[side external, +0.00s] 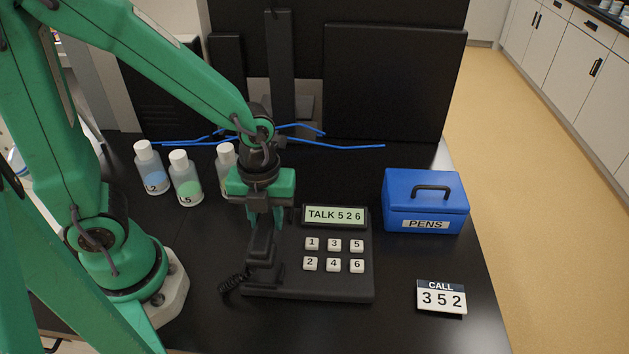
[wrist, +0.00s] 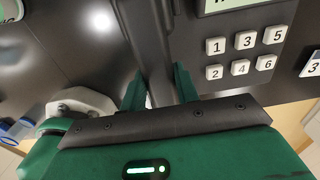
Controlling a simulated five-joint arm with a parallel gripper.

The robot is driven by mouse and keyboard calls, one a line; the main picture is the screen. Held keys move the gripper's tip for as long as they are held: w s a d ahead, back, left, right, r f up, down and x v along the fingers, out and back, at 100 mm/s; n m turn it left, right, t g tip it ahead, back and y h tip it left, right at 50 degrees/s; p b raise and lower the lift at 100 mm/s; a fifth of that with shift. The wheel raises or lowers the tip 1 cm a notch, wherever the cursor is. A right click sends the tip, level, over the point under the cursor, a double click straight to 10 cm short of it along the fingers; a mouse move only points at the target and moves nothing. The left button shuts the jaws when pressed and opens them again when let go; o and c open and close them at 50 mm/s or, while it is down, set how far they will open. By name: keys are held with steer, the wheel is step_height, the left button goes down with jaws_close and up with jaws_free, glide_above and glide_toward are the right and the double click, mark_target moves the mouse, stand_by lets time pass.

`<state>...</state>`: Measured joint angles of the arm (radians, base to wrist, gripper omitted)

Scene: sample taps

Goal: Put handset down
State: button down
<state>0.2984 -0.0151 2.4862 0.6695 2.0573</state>
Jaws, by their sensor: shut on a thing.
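My gripper (side external: 263,214) points down over the left part of the black desk phone (side external: 338,287), shut on the dark handset (side external: 262,246). In the wrist view, the handset (wrist: 150,40) runs between the two green fingers of my gripper (wrist: 160,88). The handset lies lengthwise along the phone's left side, left of the white keys. I cannot tell whether it touches the cradle or hangs just above it. A coiled cord (side external: 232,283) shows at its lower left. The phone's screen (side external: 335,216) reads "TALK 526".
A card (side external: 441,298) reading "CALL 352" lies right of the phone. A blue box (side external: 425,205) marked PENS stands behind it. White-capped bottles (side external: 184,180) stand left of my gripper, one partly hidden. Blue cables (side external: 345,144) cross behind.

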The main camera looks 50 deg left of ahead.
mark_target(268, 230)
steer(key=shift+f, duration=1.95)
steer(key=shift+f, duration=0.1)
steer(key=c, duration=1.1)
jaws_free()
steer(key=shift+o, duration=0.2)
steer(key=shift+r, duration=6.15)
